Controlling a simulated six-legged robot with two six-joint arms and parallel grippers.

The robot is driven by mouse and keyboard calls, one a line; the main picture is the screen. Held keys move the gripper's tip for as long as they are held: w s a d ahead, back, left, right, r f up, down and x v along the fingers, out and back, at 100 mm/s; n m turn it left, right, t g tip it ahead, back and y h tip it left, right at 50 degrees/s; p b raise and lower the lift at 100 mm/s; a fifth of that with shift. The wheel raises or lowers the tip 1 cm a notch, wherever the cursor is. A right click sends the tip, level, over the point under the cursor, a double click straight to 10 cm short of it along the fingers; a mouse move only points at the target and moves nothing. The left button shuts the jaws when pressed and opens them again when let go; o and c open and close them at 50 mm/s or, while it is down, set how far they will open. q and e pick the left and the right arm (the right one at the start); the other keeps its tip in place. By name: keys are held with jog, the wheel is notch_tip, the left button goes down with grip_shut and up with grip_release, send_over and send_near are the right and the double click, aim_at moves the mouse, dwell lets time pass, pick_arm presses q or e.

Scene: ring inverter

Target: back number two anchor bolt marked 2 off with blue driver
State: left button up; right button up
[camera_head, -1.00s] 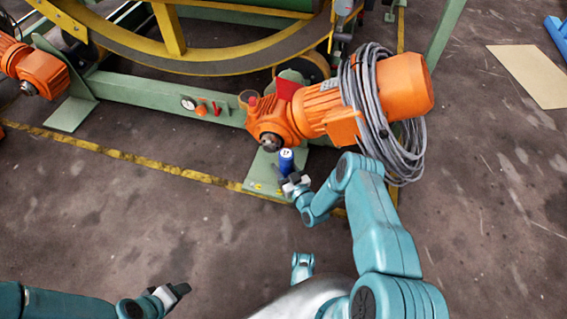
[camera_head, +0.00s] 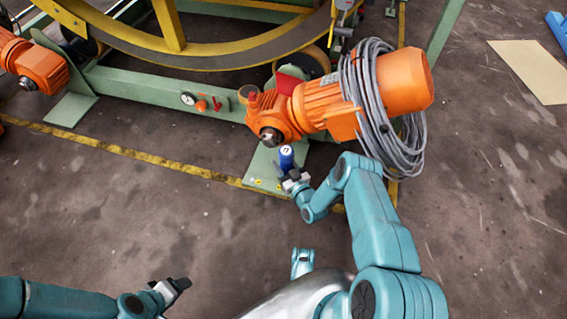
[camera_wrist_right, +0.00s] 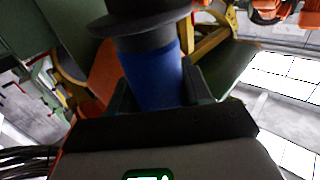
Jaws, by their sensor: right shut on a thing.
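The blue driver (camera_head: 286,160) stands roughly upright over the green foot plate (camera_head: 262,165) below the orange motor, with a white marked cap on top. My right gripper (camera_head: 292,178) is shut on it. In the right wrist view the blue driver (camera_wrist_right: 153,75) sits between the two dark fingers, with a wide black collar at its far end. Small yellow marks show on the plate's front edge; I cannot read a 2 there. The anchor bolt under the driver is hidden. My left gripper (camera_head: 178,288) is low at the left, away from the plate; its jaw opening is unclear.
The orange gear motor (camera_head: 320,110) with a coiled grey cable (camera_head: 372,110) overhangs close behind the driver. A green beam (camera_head: 150,98) and yellow ring frame (camera_head: 200,55) lie behind. The floor in front is clear past the yellow line (camera_head: 150,161).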

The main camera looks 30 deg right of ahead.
jog(key=shift+f, duration=0.6)
dwell(1.3)
jog(key=shift+r, duration=0.2)
dwell(0.4)
jog(key=shift+r+p, duration=2.1)
jog(key=shift+r, duration=0.4)
